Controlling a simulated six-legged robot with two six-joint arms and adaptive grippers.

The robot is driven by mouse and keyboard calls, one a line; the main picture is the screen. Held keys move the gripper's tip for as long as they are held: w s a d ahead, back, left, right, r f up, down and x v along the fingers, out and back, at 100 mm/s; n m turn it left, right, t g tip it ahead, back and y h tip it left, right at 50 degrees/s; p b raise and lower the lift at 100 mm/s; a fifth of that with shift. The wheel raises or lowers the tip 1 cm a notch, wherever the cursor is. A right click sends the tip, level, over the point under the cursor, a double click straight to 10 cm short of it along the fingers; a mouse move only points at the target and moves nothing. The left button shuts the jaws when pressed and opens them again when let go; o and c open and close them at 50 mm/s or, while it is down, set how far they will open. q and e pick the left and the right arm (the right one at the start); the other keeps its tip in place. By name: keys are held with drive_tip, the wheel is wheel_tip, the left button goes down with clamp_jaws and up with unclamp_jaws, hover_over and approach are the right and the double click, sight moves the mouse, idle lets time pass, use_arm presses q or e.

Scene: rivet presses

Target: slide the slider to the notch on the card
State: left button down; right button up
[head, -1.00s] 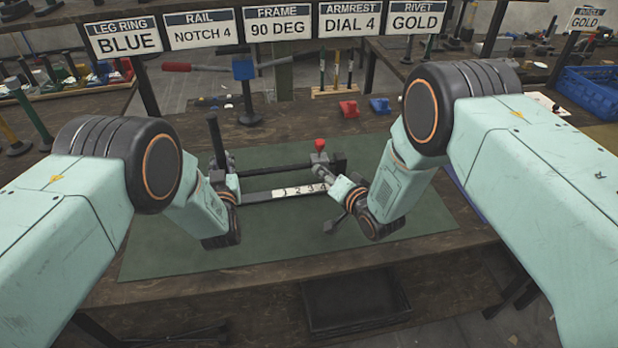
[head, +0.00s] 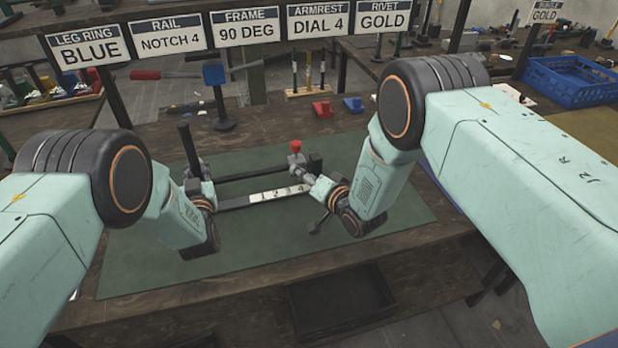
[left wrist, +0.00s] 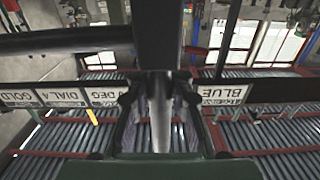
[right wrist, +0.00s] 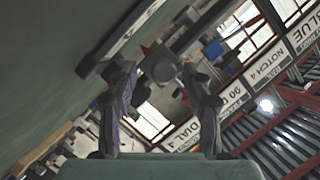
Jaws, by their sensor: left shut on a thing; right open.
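The rail frame lies on the green mat, with a white scale strip (head: 280,193) numbered 1 to 4. The rail card (head: 172,37) reads NOTCH 4. The slider (head: 297,161), a grey block under a red knob (head: 296,147), is near the scale's 4 end; its exact notch cannot be told. My left gripper (head: 198,188) is shut on the dark upright post (head: 188,150) at the rail's left end; the post stands between its fingers in the left wrist view (left wrist: 168,35). My right gripper (head: 318,187) is open beside the slider, whose grey block (right wrist: 160,66) shows between its fingers.
Other cards hang along the back, including FRAME 90 DEG (head: 246,27). A red block (head: 322,110) and a blue block (head: 353,104) sit behind the mat. A blue crate (head: 570,84) is at the back right. The front of the green mat (head: 270,250) is clear.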

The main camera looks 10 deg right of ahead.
drive_tip(key=v, duration=1.2)
idle(0.3)
